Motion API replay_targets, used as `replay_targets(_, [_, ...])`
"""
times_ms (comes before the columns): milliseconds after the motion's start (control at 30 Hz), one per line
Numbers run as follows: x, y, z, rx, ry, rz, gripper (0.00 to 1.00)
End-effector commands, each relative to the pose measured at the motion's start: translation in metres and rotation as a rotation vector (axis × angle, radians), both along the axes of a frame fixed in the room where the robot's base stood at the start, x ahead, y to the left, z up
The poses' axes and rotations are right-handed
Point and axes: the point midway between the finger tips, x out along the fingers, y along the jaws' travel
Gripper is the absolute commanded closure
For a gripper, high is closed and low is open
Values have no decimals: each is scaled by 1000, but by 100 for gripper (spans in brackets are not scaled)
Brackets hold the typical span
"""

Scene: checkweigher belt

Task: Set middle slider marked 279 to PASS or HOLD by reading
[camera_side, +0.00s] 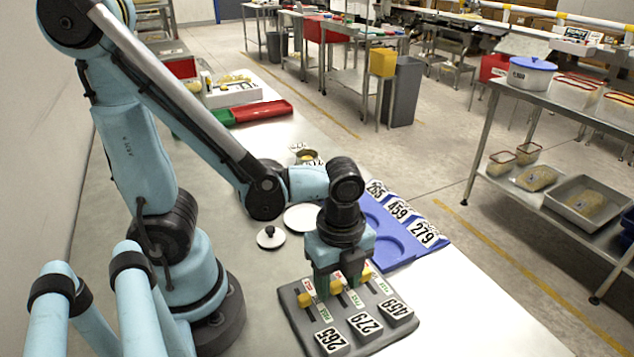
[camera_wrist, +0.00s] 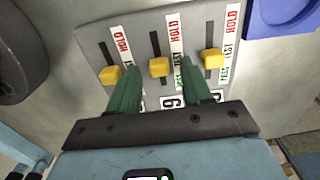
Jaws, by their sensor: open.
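A grey slider panel (camera_side: 345,345) with three yellow knobs lies below my gripper (camera_side: 340,285). Its front labels read 265, 279 and 459 from left to right. The middle slider's yellow knob (camera_wrist: 159,67) sits between my fingertips (camera_wrist: 160,68) in the wrist view, with a gap visible on each side. Dark slot shows above this knob and a little below it. The strip beside it has red HOLD at the top; its lower lettering is partly covered by my finger. The 279 label (camera_side: 365,325) shows in the side view. My green fingers are open.
A blue tray (camera_side: 385,262) with round recesses and labels 265, 459, 279 lies behind the panel. A white disc (camera_side: 301,217), a black-knobbed white lid (camera_side: 270,238) and a small labelled pot (camera_side: 308,157) stand nearby. The table right of the panel is clear.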

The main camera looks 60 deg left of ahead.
Motion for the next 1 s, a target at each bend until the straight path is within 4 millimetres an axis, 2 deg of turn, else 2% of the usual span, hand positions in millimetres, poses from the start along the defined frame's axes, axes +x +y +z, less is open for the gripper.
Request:
replay_targets(300, [0,0,-1,0,0,0,53])
replay_targets(600, [0,0,-1,0,0,0,99])
replay_targets(867, [0,0,-1,0,1,0,100])
replay_targets(1000, [0,-10,-1,0,1,-4,100])
